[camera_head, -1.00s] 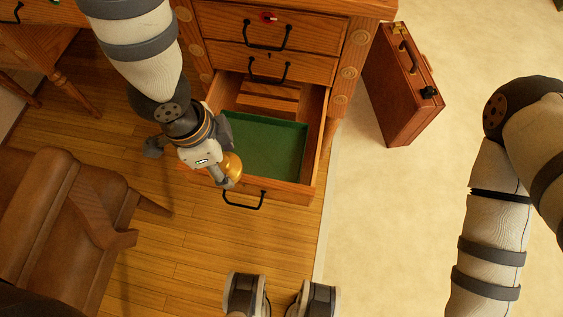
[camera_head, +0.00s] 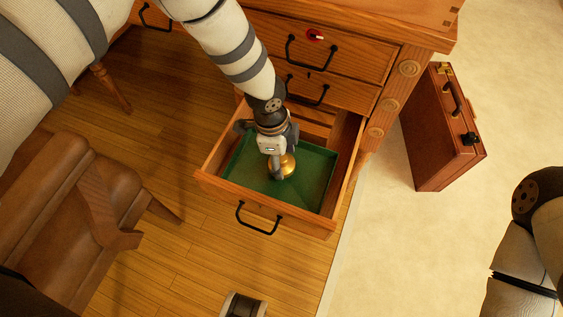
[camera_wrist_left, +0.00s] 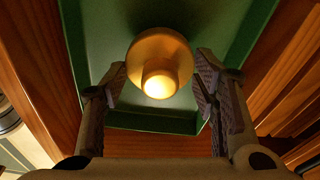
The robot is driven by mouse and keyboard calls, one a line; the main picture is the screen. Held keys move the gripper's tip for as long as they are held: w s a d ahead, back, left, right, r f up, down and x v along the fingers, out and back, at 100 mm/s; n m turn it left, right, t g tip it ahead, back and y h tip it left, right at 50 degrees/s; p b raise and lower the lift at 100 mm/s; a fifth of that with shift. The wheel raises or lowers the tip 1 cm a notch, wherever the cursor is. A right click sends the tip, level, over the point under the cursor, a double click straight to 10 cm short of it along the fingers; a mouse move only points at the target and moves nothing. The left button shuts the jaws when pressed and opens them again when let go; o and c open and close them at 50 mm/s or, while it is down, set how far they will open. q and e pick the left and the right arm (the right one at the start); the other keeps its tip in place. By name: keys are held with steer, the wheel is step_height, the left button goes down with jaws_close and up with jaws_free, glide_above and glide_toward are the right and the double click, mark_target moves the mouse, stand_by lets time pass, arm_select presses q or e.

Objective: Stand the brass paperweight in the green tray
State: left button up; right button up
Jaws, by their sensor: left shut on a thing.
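The brass paperweight (camera_head: 288,164) is a round golden piece with a narrower knob. In the left wrist view the paperweight (camera_wrist_left: 160,62) shows its knob toward the camera, with its wide body beyond it. My left gripper (camera_head: 278,173) is shut on it, with a finger at each side. The green tray (camera_head: 315,168) lies inside the open desk drawer, and the paperweight is over its floor. I cannot tell whether the paperweight's base touches the tray.
The open drawer (camera_head: 325,228) has wooden walls around the tray and a black handle in front. A brown leather chair (camera_head: 70,220) stands at the left. A brown case (camera_head: 435,135) stands on the pale floor at the right. The wooden floor before the drawer is clear.

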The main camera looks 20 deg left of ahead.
arm_select(q)
steer(key=shift+s+f, duration=0.1)
steer(key=shift+f, duration=0.85)
steer(key=o, duration=1.8)
steer(key=shift+f, duration=0.15)
steer(key=shift+c, duration=0.2)
steer(key=shift+r, duration=0.25)
step_height(320, 180, up, 12)
steer(key=a+p, duration=0.1)
steer(key=p, duration=0.1)
steer(key=shift+s+a+f, duration=0.15)
steer(key=shift+s+a, duration=0.05)
